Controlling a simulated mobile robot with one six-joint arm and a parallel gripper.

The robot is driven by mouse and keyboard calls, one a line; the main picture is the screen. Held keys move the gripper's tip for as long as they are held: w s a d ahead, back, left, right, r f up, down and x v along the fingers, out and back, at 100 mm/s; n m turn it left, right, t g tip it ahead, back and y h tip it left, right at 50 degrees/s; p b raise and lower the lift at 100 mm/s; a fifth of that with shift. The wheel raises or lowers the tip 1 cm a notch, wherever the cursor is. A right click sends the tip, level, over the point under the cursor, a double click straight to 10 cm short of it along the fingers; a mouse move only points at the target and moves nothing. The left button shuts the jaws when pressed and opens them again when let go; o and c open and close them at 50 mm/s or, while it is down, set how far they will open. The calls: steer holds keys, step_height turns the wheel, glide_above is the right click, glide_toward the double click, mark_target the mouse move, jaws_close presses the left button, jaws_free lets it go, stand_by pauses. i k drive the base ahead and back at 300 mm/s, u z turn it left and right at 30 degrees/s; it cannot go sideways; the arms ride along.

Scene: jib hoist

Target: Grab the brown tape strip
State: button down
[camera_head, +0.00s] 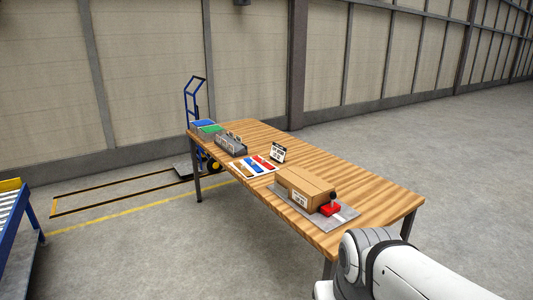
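The brown tape strip (241,170) appears to be the leftmost of several coloured strips on a white sheet, on the wooden table (350,178). It is small in this view, so its edges are hard to tell. A blue strip (252,165) and a red strip (263,162) lie to its right. My arm shows at the lower right, in front of the table's near right end and well apart from the strips. My gripper is out of view.
A cardboard box (304,187) and a red block with a black knob (330,207) stand on a grey plate. A small sign (278,152), a grey holder (231,144), a green bin (209,130) and a blue bin (202,124) stand near the strips. A hand truck (189,103) stands behind.

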mark_target(242, 168)
steer(key=z, duration=0.05)
steer(key=i, duration=1)
steer(key=u, duration=0.05)
